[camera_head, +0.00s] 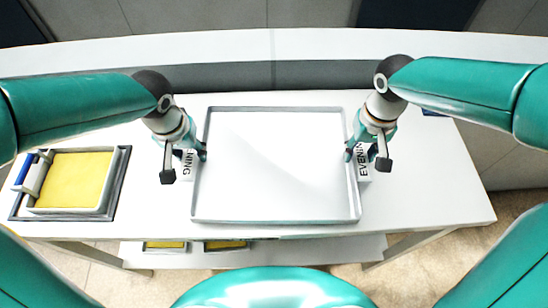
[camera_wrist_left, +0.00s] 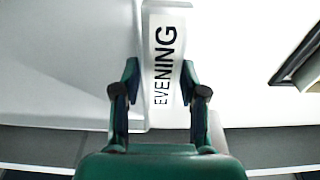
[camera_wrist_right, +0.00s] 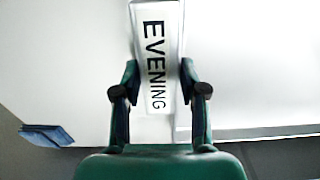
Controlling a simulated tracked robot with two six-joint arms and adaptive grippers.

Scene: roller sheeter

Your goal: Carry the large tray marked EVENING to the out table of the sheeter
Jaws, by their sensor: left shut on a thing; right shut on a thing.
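The large tray (camera_head: 275,221) is a wide, shallow, pale grey tray with a raised rim, on or just above the white table; I cannot tell which. It looks empty. White EVENING labels sit on its left and right sides; they show in the left wrist view (camera_wrist_left: 165,50) and the right wrist view (camera_wrist_right: 156,50). My left gripper (camera_head: 190,153) is shut on the tray's left side at the label. My right gripper (camera_head: 361,152) is shut on its right side at the label. The fingers partly cover the lettering in the head view.
A smaller tray with a yellow sheet (camera_head: 72,180) and a blue-handled tool stands at the table's left end. The white table (camera_head: 430,190) is clear at right, except a small blue item at its far edge. Yellow-filled trays (camera_head: 226,245) lie on a lower shelf.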

